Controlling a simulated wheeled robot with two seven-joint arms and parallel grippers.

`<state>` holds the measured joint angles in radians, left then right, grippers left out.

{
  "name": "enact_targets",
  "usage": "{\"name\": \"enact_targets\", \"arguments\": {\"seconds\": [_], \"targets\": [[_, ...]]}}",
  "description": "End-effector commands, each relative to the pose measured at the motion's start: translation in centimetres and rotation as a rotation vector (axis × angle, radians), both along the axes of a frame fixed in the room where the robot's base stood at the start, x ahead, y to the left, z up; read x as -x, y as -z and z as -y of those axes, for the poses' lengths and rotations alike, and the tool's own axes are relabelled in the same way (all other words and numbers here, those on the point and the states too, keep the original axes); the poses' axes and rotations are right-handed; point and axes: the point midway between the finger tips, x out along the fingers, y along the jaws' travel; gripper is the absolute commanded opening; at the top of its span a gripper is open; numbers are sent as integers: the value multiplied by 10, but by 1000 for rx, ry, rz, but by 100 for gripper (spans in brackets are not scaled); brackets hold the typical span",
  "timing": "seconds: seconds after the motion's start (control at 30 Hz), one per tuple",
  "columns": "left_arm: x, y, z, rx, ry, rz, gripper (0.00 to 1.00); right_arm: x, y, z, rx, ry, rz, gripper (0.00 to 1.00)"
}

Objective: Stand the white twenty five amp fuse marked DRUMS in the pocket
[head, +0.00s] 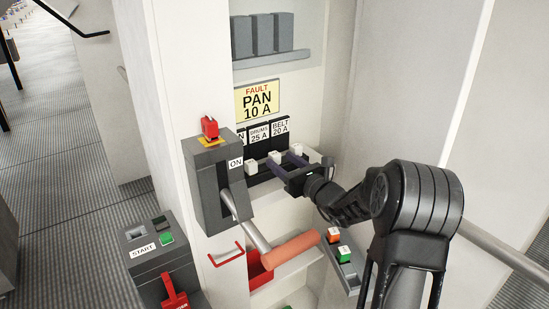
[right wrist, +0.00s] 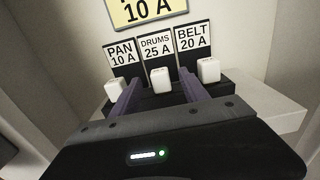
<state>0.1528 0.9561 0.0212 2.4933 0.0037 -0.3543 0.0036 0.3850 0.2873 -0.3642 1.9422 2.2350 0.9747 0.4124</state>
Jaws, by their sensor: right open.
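In the right wrist view a white fuse (right wrist: 160,80) stands in front of the DRUMS 25 A label (right wrist: 156,46). It also shows as the middle one of three white fuses in the head view (head: 275,158). My right gripper (right wrist: 159,88) is open, with its purple fingers reaching toward the DRUMS fuse, one on each side. I cannot tell whether they touch it. In the head view my right gripper (head: 284,164) is at the fuse row. I cannot make out which part is the pocket. My left gripper is not in view.
White fuses stand at PAN (right wrist: 112,90) and BELT (right wrist: 209,70), close to my fingers. A grey switch box (head: 213,180) with a long orange-gripped lever (head: 291,249) is at front left. Orange (head: 333,235) and green (head: 343,253) pieces are lower right.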

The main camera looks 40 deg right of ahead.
Motion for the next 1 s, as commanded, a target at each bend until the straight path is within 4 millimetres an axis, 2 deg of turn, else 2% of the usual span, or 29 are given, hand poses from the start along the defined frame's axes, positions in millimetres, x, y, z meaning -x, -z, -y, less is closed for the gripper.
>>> {"name": "enact_targets", "arguments": {"seconds": [0.03, 0.2, 0.8, 1.0], "targets": [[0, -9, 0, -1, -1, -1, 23, -8, -3, -1, -1, -2, -2, 53], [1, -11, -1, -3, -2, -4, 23, -27, -1, 0, 0, -1, 0, 53], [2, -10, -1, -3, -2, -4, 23, -28, 0, 0, 0, 0, 0, 53], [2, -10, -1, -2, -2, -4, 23, -28, 0, 0, 0, 0, 0, 38]]}}
